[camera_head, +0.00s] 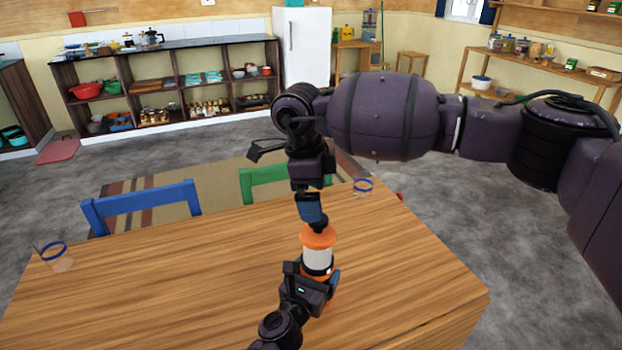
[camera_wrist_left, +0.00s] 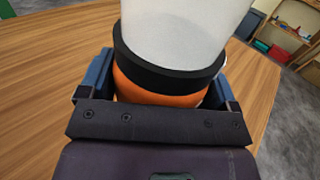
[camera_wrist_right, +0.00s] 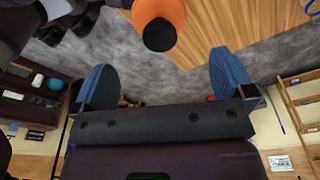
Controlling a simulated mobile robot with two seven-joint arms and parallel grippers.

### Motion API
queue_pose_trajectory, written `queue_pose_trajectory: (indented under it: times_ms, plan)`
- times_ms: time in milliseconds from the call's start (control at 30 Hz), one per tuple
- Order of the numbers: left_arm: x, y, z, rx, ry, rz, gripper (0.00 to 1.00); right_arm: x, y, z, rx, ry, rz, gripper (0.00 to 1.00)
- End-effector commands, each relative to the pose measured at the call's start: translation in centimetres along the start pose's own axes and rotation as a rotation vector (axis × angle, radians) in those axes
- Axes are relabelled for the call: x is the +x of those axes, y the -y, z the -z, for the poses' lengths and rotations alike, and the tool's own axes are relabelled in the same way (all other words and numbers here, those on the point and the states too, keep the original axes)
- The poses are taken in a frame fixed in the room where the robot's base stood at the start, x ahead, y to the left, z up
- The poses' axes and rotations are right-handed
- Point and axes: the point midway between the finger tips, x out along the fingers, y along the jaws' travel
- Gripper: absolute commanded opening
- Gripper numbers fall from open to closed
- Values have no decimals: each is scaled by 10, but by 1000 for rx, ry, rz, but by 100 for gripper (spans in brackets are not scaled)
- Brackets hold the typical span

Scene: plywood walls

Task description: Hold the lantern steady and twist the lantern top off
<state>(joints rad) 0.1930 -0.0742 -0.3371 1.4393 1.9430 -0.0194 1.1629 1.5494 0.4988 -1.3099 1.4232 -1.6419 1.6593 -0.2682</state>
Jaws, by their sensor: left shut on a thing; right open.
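The lantern (camera_head: 317,262) stands upright on the wooden table, with an orange top, a white body, a black band and an orange base. My left gripper (camera_head: 318,283) is shut on its lower part. In the left wrist view (camera_wrist_left: 160,90) the blue fingers sit on both sides of the orange base, below the white body (camera_wrist_left: 180,35). My right gripper (camera_head: 311,215) points down just above the lantern's orange top (camera_head: 318,236) and its black knob. In the right wrist view (camera_wrist_right: 162,85) its blue fingers are apart and empty, with the orange top (camera_wrist_right: 160,12) beyond them.
The wooden table (camera_head: 180,290) is mostly clear. A clear cup with a blue rim (camera_head: 54,252) stands at the left and another (camera_head: 363,186) at the back right. A blue chair (camera_head: 145,208) and a green chair (camera_head: 270,178) stand behind the table.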

Motion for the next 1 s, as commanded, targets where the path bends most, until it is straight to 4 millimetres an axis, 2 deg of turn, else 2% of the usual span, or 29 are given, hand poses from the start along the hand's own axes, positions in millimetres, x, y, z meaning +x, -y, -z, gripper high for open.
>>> queue_pose_trajectory:
  times_ms: [300,500,700,967,1000]
  plan:
    - [0,1,0,-1,-1,1,44,52,-1,0,0,0,-2,100]
    - [0,1,0,-1,-1,1,44,74,0,-1,0,1,-1,100]
    - [0,1,1,-1,-1,1,44,84,0,0,0,2,-1,100]
    - [0,1,1,-1,-1,1,44,85,0,0,0,2,0,100]
    - [0,1,1,-1,-1,1,44,85,0,0,0,2,0,97]
